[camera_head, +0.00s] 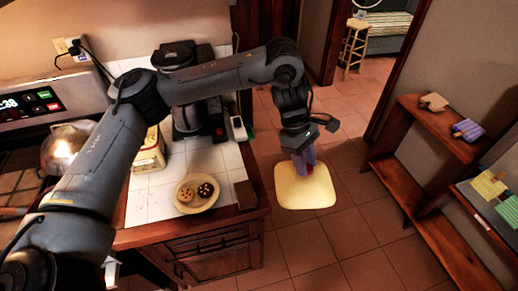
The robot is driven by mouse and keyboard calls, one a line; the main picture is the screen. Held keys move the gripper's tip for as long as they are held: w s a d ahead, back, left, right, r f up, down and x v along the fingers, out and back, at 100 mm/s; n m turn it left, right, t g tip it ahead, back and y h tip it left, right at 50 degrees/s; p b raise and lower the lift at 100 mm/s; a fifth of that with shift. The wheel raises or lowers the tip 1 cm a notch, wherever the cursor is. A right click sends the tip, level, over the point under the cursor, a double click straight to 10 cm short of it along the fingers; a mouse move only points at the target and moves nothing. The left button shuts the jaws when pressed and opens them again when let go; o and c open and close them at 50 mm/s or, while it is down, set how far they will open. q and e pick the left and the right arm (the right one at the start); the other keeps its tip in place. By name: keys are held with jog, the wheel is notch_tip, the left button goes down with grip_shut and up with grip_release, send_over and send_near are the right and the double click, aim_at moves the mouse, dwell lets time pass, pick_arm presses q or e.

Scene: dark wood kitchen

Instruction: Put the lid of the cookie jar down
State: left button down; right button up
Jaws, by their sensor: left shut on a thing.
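The cookie jar lid (305,190) is a pale yellow square with rounded corners. My left gripper (304,165) points down and is shut on the lid at its middle, where a bit of red shows. The lid appears in the air over the tiled floor, just right of the counter. A yellow container (150,154), which looks like the cookie jar, stands on the white tiled counter. My left arm hides part of it. My right gripper is not in view.
A plate (183,208) with cookies sits near the counter's front edge. A dark coffee machine (188,118) stands at the counter's back. White counter tiles (147,202) left of the plate are bare. A wooden shelf (436,122) with small items stands at right.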

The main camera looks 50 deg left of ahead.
pick_arm(q)
jog(key=w+a+n, duration=0.1)
jog(key=w+a+r+n+t+p, duration=0.1)
jog(key=a, duration=0.1)
jog(key=shift+a+n, duration=0.2)
jog(key=shift+n, duration=0.2)
jog(key=s+a+f+n+t+y+p, duration=0.1)
jog(key=s+a+n+t+y+p, duration=0.15)
jog(key=a+n+p, duration=0.95)
jog(key=s+a+f+m+b, duration=0.1)
jog(key=a+f+b, duration=0.3)
jog(key=a, duration=0.4)
jog(key=s+a+f+m+b, duration=0.1)
jog(key=a+f+m+b, duration=0.1)
jog(key=a+f+b, duration=0.3)
jog(key=a+f, duration=0.2)
jog(key=a, duration=0.1)
jog(key=shift+a, duration=0.4)
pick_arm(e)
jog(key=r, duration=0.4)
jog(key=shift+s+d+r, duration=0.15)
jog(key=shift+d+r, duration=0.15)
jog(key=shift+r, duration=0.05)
pick_arm(q)
jog(key=shift+f, duration=0.2)
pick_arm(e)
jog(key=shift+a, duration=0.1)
